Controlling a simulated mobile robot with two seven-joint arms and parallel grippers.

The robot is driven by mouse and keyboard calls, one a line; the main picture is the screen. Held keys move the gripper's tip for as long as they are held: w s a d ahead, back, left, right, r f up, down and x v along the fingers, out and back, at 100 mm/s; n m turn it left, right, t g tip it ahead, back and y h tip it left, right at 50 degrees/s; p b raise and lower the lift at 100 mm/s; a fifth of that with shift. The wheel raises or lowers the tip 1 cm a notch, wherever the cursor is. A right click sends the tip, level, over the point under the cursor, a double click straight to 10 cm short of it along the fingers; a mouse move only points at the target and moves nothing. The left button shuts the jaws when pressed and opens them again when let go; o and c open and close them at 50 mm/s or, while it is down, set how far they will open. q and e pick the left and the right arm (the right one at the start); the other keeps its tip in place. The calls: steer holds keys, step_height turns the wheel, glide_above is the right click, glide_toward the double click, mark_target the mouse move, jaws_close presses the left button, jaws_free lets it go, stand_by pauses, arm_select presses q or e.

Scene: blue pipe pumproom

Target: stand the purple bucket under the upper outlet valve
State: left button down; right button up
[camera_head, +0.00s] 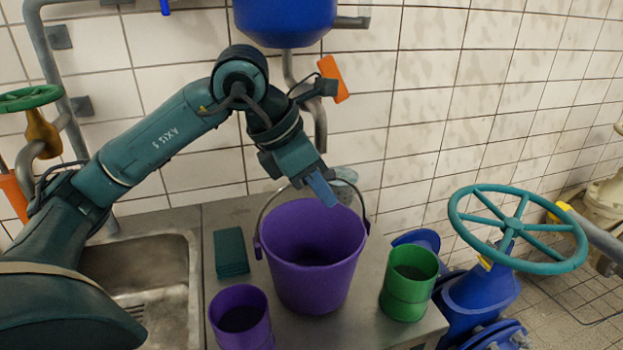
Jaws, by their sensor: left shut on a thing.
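The purple bucket (312,262) is upright and looks empty, over the metal counter (385,262) right of the sink. I cannot tell whether its base touches the counter. Its thin dark handle is raised. My left gripper (322,190) reaches down over the bucket's far rim and is shut on the handle; the fingers partly hide the grip. An orange valve lever (333,78) is on the wall above, beside a grey pipe (319,130) that bends down behind the bucket. My right gripper is not in view.
A small purple container (240,318) stands front left of the bucket, a green one (408,280) to its right. A dark green block (230,252) lies at left. A metal sink (165,275), a teal handwheel (515,228) and a blue tank (285,18) surround the counter.

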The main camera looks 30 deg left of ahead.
arm_select(q)
steer(key=w+a, duration=0.1)
steer(key=w+a+f, duration=0.1)
steer(key=w+a+b, duration=0.1)
steer(key=shift+a+f, duration=0.1)
steer(key=shift+f, duration=0.15)
steer(key=shift+s+f, duration=0.1)
steer(key=shift+f, duration=0.05)
steer(key=c, duration=1.4)
jaws_free()
steer(key=shift+o, duration=0.2)
